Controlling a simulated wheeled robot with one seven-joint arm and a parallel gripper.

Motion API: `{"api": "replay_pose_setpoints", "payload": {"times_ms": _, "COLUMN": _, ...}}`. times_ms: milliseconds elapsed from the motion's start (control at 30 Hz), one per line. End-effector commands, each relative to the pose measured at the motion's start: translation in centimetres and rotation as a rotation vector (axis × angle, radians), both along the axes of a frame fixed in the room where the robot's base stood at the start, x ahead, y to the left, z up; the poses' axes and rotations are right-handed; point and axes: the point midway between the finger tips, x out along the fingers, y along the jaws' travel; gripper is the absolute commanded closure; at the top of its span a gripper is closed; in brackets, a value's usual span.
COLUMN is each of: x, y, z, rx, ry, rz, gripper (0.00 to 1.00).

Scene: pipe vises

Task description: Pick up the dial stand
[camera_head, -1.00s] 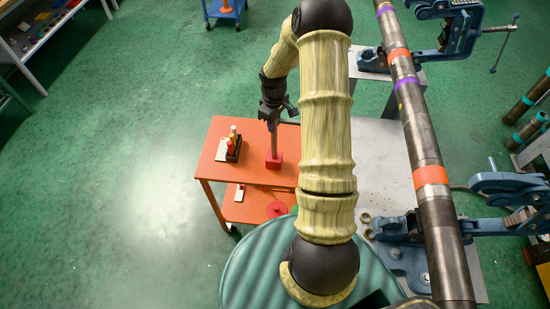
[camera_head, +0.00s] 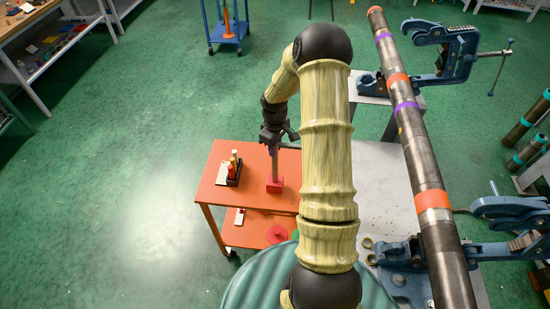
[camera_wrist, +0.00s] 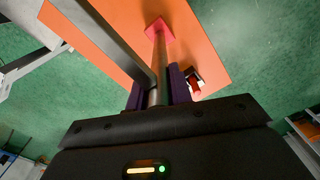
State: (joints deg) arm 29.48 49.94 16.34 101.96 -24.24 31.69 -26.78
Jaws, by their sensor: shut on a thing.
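The dial stand (camera_head: 275,185) has a red block base and a thin upright post. It is at the right part of the orange cart's top (camera_head: 225,197). In the wrist view its post (camera_wrist: 159,52) runs from the pink-red base up between the dark finger pads. My gripper (camera_head: 272,148) is shut on the post, above the base. It also shows in the wrist view (camera_wrist: 158,92). I cannot tell whether the base touches the cart top. The upper end of the post is hidden by my gripper.
A black holder (camera_head: 234,172) with red and yellow items stands left of the stand, beside a white card. A red disc (camera_head: 277,233) lies on the lower shelf. A long pipe (camera_head: 420,150) in blue vises runs along the right. The floor at left is clear.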

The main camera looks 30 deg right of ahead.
Motion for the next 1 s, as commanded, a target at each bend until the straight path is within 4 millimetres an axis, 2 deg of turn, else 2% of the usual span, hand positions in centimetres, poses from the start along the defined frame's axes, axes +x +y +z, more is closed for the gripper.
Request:
{"api": "replay_pose_setpoints", "payload": {"times_ms": 267, "x": 0.2, "y": -0.1, "z": 2.8, "rx": -0.003, "ry": -0.01, "rz": -0.001, "gripper": 1.0}}
{"api": "replay_pose_setpoints", "payload": {"times_ms": 633, "x": 0.3, "y": -0.1, "z": 8.6, "rx": -0.004, "ry": -0.009, "rz": -0.001, "gripper": 1.0}}
{"api": "replay_pose_setpoints", "payload": {"times_ms": 800, "x": 0.2, "y": -0.1, "z": 9.9, "rx": -0.002, "ry": -0.008, "rz": 0.0, "gripper": 1.0}}
{"api": "replay_pose_setpoints", "payload": {"times_ms": 1000, "x": 0.2, "y": 0.0, "z": 10.0, "rx": -0.001, "ry": -0.006, "rz": 0.0, "gripper": 1.0}}
